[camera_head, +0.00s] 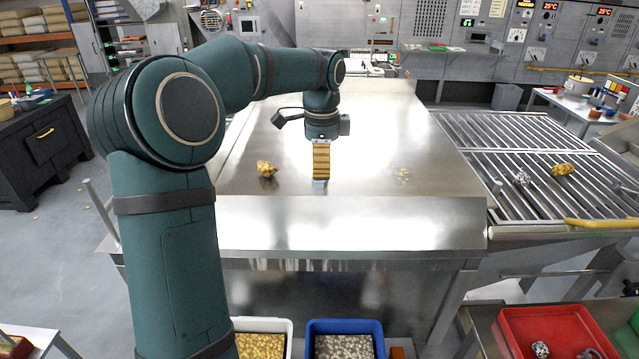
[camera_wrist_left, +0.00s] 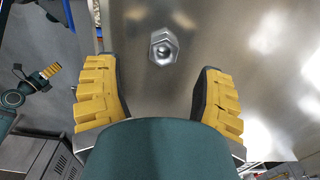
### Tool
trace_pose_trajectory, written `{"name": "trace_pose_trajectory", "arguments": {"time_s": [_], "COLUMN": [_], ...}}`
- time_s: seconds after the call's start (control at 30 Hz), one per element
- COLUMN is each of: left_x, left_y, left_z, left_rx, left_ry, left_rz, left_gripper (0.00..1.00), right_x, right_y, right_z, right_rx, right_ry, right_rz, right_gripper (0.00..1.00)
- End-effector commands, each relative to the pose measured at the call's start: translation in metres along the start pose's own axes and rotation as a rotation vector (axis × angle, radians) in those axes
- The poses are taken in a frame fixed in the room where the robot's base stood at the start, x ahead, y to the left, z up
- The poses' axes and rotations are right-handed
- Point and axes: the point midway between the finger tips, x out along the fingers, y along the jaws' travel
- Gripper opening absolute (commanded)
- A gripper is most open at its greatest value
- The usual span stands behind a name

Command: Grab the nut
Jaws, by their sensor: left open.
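The nut (camera_wrist_left: 164,46) is a silver hexagonal piece lying on the steel table. In the left wrist view it sits beyond my left fingertips, roughly centred between them and not touched. My left gripper (camera_wrist_left: 160,72) has its yellow fingers spread wide with nothing between them. In the head view the left gripper (camera_head: 321,178) points down, low over the middle of the steel table (camera_head: 340,225); a small silver piece shows at its tip, mostly hidden. My right gripper (camera_wrist_left: 50,72) seems to show small at the left of the left wrist view; its jaws are unclear.
A gold lump (camera_head: 266,169) lies left of the gripper; small gold bits (camera_head: 401,175) lie right. A roller conveyor (camera_head: 540,150) at right bears a silver lump (camera_head: 521,179) and a gold lump (camera_head: 563,169). A blue bin (camera_head: 346,325) and red tray (camera_head: 510,325) stand lower.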

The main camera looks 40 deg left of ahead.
Motion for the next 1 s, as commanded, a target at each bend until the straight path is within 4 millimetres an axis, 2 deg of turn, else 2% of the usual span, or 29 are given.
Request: {"name": "trace_pose_trajectory", "arguments": {"time_s": [0.1, 0.3, 0.6, 0.77, 0.8, 1.0], "left_x": [0.019, 0.042, 0.045, 0.045, 0.044, 0.045], "left_y": [-0.002, -0.003, -0.003, -0.003, -0.003, -0.003], "left_z": [0.000, 0.000, -0.001, -0.001, -0.001, 0.000], "left_rx": [0.000, 0.000, 0.000, 0.000, 0.000, 0.000], "left_ry": [-0.002, -0.001, 0.000, 0.000, 0.000, 0.000], "left_rz": [0.003, 0.002, 0.000, 0.000, 0.000, 0.001], "left_gripper": [0.69, 0.69, 0.70, 0.14, 0.00, 0.00], "right_x": [0.004, 0.007, 0.007, 0.007, 0.007, 0.007], "right_y": [0.001, 0.002, 0.002, 0.002, 0.002, 0.002], "right_z": [0.001, 0.001, 0.001, 0.001, 0.001, 0.001], "right_rx": [0.000, 0.000, 0.000, 0.000, 0.000, 0.000], "right_ry": [0.000, 0.000, 0.000, 0.000, 0.000, 0.000], "right_rz": [0.001, 0.001, 0.001, 0.001, 0.001, 0.001], "right_gripper": [0.47, 0.47, 0.47, 0.47, 0.47, 0.47]}}
